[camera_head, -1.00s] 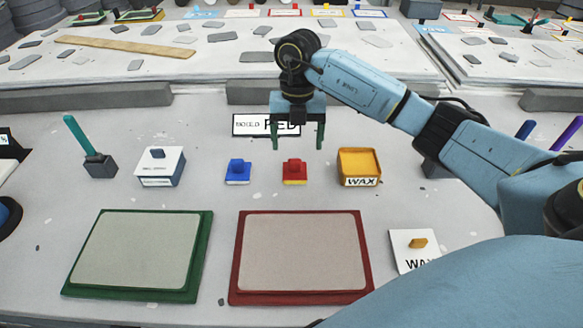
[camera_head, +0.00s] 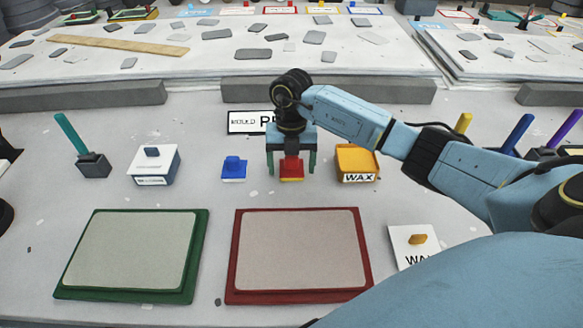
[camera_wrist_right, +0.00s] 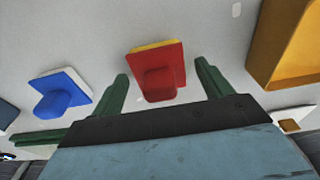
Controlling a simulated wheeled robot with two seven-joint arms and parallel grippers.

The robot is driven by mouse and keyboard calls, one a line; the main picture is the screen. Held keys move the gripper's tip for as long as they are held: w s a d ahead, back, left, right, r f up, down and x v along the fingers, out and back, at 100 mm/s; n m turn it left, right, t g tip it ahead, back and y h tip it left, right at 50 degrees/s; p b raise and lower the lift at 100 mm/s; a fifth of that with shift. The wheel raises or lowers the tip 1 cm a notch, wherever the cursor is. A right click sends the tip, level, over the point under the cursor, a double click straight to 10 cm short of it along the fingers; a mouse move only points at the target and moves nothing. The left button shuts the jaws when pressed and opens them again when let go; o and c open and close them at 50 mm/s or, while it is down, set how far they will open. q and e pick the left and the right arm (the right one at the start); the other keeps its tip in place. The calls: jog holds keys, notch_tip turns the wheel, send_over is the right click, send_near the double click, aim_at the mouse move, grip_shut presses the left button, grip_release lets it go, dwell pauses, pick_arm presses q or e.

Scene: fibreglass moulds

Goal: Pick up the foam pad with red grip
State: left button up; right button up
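The foam pad with red grip (camera_head: 291,173) lies on the table, red on top with a thin yellow layer beneath. My right gripper (camera_head: 291,170) is directly above and around it, with a green finger on each side. In the right wrist view the pad (camera_wrist_right: 157,68) shows between the two open fingertips of the right gripper (camera_wrist_right: 163,72), with a gap on both sides. The fingers do not touch the pad there. My left gripper is not in view.
A blue-grip pad (camera_head: 234,170) stands to the left and a yellow WAX box (camera_head: 357,163) close to the right. A white box (camera_head: 154,166) is further left. Green (camera_head: 185,290) and red (camera_head: 300,297) framed moulds lie in front. A name sign (camera_head: 242,122) lies behind.

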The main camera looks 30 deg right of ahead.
aim_at(291, 158)
jog(key=c, duration=1)
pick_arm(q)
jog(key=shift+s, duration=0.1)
pick_arm(e)
jog(key=shift+c, duration=0.2)
jog(key=shift+r, duration=0.1)
